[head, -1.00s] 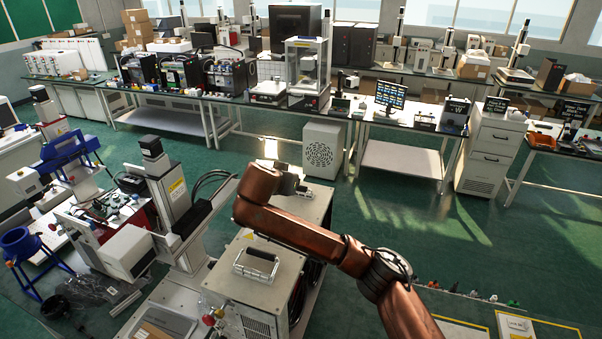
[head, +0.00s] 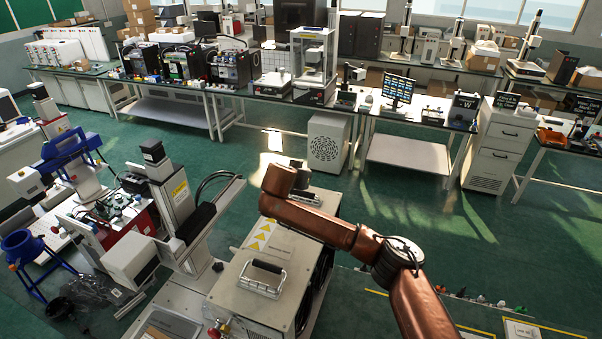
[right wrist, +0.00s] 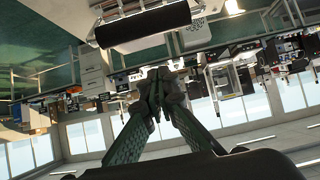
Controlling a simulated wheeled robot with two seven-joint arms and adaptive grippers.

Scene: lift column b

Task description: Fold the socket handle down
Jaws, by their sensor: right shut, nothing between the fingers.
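A pale metal case (head: 240,300) stands at lower centre in the head view. On its top is a silver bracket handle with a black grip (head: 265,267). My right arm reaches over the far part of the case; its fingers cannot be made out there. In the right wrist view my right gripper (right wrist: 160,80) is shut and empty, its green-grey fingers meeting at the tips. A black cylindrical grip (right wrist: 145,25) in a pale bracket shows at the top of that view, apart from the fingertips. Whether it is the same handle I cannot tell. My left gripper is not in view.
A white column instrument (head: 175,195) with a grey arm stands just left of the case. Yellow warning labels (head: 262,233) mark the case top. A bench (head: 240,88) with instruments runs along the back.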

